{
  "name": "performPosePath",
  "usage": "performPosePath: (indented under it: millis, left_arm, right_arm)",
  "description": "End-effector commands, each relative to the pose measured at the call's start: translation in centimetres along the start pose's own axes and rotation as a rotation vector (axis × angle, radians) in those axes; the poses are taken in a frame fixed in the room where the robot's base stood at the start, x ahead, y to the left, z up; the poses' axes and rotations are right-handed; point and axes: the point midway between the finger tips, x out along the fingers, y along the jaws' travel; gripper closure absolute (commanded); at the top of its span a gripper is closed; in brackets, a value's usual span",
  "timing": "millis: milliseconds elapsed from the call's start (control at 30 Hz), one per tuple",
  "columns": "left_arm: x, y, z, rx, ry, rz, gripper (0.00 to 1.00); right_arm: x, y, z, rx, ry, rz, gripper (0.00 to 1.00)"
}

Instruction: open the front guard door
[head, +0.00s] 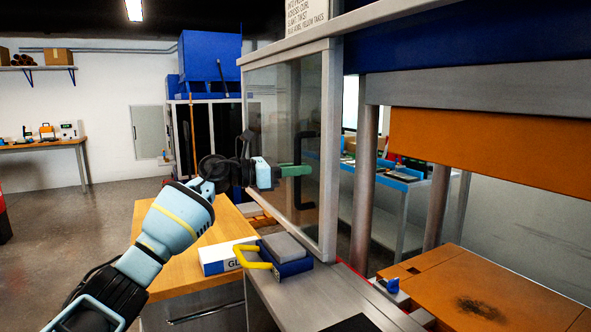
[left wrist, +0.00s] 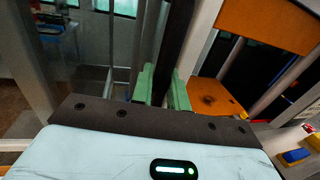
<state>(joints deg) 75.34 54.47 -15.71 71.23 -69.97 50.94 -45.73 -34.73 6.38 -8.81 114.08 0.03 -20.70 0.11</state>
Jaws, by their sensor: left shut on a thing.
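The front guard door (head: 328,200) is a clear panel in a grey metal frame, in the middle of the head view. It stands at an angle to the press, and the orange platens to its right show with no panel before them. Its black upright handle (head: 304,199) also shows in the left wrist view (left wrist: 176,42). My left gripper (head: 300,170) has its green fingers shut on the handle, with the bar between them in the left wrist view (left wrist: 162,86). Part of the handle is hidden by the fingers. My right gripper is not in view.
A grey ledge (head: 335,295) below the door bears a blue-and-grey block with a yellow handle (head: 290,262). A wooden table (head: 160,265) with a white box (head: 222,257) stands below my left arm.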

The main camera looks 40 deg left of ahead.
Motion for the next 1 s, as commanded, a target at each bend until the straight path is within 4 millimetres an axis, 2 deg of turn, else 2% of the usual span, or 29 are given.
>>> performPosePath:
  millis: [400, 433, 567, 867, 1000]
  left_arm:
    - [0.0, 0.1, -0.1, -0.002, 0.002, 0.001, 1.00]
    - [0.0, 0.1, -0.1, -0.002, 0.002, 0.001, 0.81]
    - [0.0, 0.1, -0.1, -0.001, 0.002, 0.001, 0.65]
    - [-0.1, 0.1, -0.1, -0.001, 0.001, 0.001, 0.65]
    - [-1.5, 0.2, -0.3, -0.001, 0.004, 0.003, 0.65]
  right_arm:
    - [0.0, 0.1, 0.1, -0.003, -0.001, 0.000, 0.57]
    - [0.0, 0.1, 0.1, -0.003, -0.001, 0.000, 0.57]
    - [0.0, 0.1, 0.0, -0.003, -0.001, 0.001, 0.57]
    - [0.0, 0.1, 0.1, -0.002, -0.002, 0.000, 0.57]
    - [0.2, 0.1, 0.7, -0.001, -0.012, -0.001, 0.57]
